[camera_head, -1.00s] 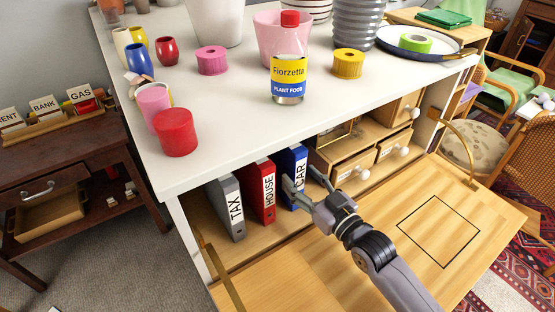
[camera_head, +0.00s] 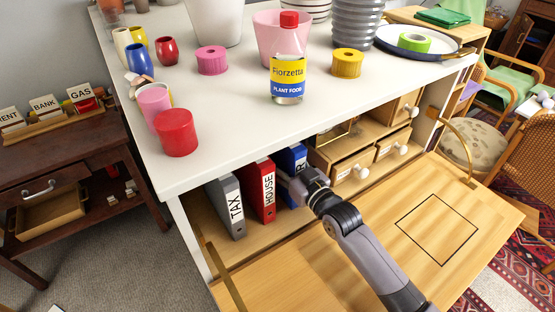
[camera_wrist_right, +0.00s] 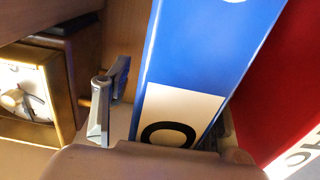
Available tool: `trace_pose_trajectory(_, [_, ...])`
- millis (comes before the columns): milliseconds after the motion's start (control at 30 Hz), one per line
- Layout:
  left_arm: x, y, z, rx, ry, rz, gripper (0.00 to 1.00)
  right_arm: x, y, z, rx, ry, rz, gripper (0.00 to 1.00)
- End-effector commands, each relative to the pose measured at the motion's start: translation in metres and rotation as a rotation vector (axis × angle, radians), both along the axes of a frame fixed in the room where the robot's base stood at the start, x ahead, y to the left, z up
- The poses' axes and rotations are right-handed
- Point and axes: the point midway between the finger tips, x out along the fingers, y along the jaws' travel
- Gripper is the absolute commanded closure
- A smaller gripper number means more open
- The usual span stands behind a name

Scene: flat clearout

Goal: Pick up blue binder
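The blue binder (camera_head: 289,157) stands upright in the open cabinet compartment, right of the red binder. My right gripper (camera_head: 300,180) is at its front and hides much of its label. In the right wrist view the blue binder (camera_wrist_right: 205,50) rises between the fingers of my right gripper (camera_wrist_right: 168,105). The left-hand finger stands apart from the binder's side with a visible gap. The other finger is mostly hidden behind the binder, on the red binder's side. The gripper looks open around the binder. My left gripper is not in view.
The red HOUSE binder (camera_head: 259,190) and grey TAX binder (camera_head: 227,207) stand to the left. Small wooden drawers (camera_head: 352,169) and a gold-framed clock (camera_wrist_right: 30,95) are on the other side. The cabinet top overhangs the binders; the lowered wooden flap (camera_head: 470,205) lies in front.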

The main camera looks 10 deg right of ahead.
Motion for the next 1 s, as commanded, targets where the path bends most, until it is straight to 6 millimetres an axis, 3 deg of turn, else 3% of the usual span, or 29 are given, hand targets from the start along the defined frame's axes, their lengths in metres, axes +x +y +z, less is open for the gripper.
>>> trace_pose_trajectory(767, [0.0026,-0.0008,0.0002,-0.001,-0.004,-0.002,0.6,-0.0002,-0.0005,0.0,0.0,0.0,-0.001,1.0])
trace_pose_trajectory(1000, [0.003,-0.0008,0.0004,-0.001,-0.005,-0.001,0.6,0.0,-0.0005,0.0023,0.001,-0.005,-0.001,1.0])
